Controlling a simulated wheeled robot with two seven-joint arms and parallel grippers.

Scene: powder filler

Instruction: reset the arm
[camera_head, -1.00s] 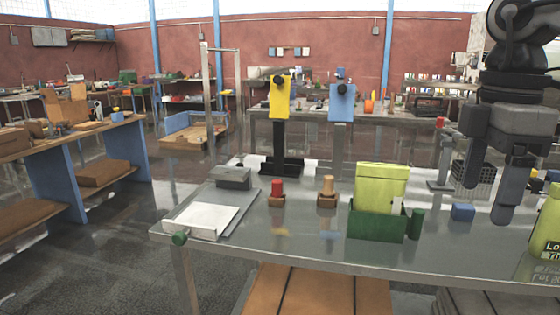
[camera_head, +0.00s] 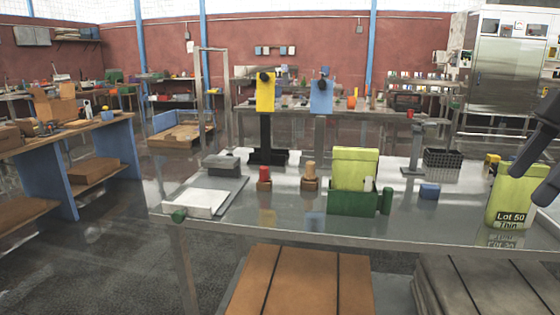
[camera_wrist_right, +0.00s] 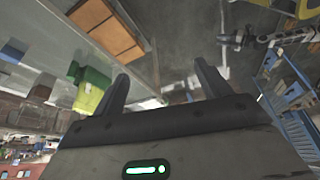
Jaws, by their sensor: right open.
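My right gripper (camera_head: 530,165) is at the right edge of the head view, above the table's right end and beside the yellow-green "Lot 50" bag (camera_head: 507,205). In the right wrist view its two fingers (camera_wrist_right: 160,88) stand apart with nothing between them. The steel table (camera_head: 290,228) lies below and to the left of it.
A black basket (camera_head: 442,158) is behind.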

